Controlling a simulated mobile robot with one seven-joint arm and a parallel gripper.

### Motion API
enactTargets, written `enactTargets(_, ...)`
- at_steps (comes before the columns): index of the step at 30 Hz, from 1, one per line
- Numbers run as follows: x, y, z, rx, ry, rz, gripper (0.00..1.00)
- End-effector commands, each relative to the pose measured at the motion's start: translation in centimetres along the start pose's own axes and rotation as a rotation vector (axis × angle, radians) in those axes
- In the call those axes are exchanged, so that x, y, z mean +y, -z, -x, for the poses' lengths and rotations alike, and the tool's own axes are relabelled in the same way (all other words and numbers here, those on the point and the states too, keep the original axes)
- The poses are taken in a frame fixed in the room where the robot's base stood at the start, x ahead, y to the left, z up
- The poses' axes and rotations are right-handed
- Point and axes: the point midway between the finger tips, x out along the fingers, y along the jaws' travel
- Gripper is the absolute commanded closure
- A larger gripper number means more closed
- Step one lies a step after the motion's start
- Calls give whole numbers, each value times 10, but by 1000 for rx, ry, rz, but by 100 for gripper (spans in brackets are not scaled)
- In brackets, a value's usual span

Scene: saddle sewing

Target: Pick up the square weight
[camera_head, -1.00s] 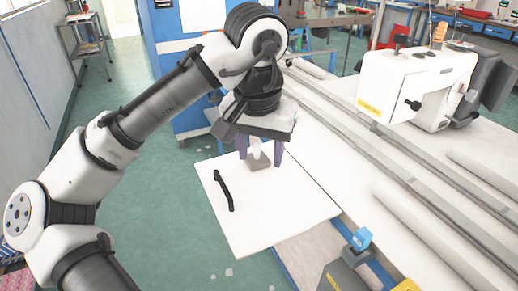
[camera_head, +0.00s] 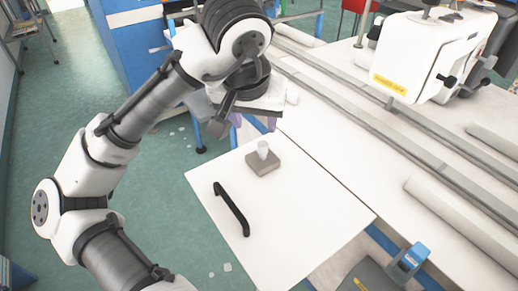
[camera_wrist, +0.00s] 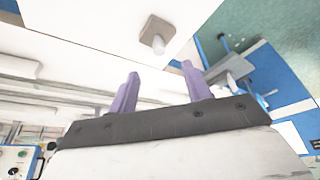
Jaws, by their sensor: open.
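The square weight (camera_head: 262,164) is a grey-brown block with a pale upright knob on top. It sits on the white board in the head view, and also shows near the top of the wrist view (camera_wrist: 151,29). My gripper (camera_head: 254,122) is behind and above the weight in the head view, its purple fingers partly hidden by its own body. In the wrist view my gripper (camera_wrist: 160,72) has its two purple fingers spread apart with nothing between them. The weight lies beyond the fingertips, apart from them.
A black handle-shaped bar (camera_head: 231,209) lies on the white board (camera_head: 310,215) left of the weight. A white sewing machine (camera_head: 425,55) stands on the table at the right, with long rails (camera_head: 345,95) beside it. The board's front right is clear.

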Motion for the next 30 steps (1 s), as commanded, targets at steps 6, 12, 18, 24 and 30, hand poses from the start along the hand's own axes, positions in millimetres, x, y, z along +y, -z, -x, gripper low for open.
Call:
enactTargets(6,0,-1,-16,4,-3,4,51)
enactTargets(12,1,0,-57,3,-5,4,51)
enactTargets(18,0,0,-83,4,-1,3,51)
enactTargets(24,2,4,-96,4,-1,4,51)
enactTargets(30,5,10,-126,3,0,4,51)
